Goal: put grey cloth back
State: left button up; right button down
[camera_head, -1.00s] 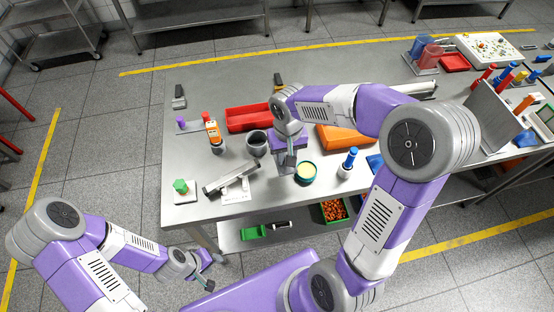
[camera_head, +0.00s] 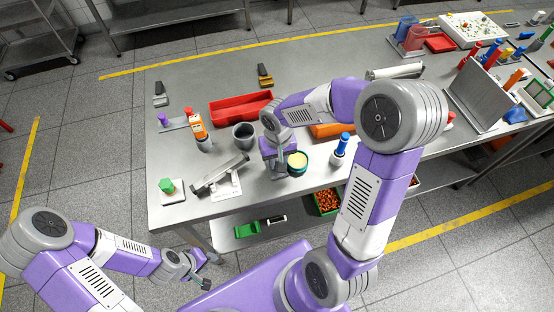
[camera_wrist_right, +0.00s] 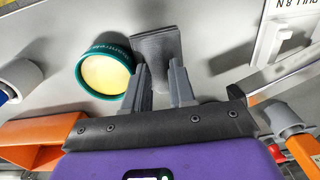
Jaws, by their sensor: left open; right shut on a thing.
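The grey cloth (camera_wrist_right: 158,48) shows in the right wrist view as a ribbed, folded grey piece between my right fingers. My right gripper (camera_wrist_right: 160,88) is shut on it. In the head view my right gripper (camera_head: 277,168) is low at the table's front edge, just left of a green tin (camera_head: 297,168) with a yellow top. The tin (camera_wrist_right: 103,74) is close beside the cloth in the wrist view. I cannot tell whether the cloth touches the table. My left gripper (camera_head: 207,273) is open and empty, off the table at front left.
A grey metal bar (camera_head: 220,173) lies on a white piece left of my right gripper. A dark grey cup (camera_head: 243,135), a red tray (camera_head: 241,106) and an orange bin (camera_head: 331,130) stand behind.

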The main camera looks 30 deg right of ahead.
jog(key=shift+f, duration=0.1)
jog(key=c, duration=1.2)
grip_release()
jog(key=shift+r, duration=0.25)
notch_tip(320, 180, up, 12)
jog(key=p, duration=0.3)
jog(key=shift+d+f, duration=0.1)
jog(key=shift+s, duration=0.1)
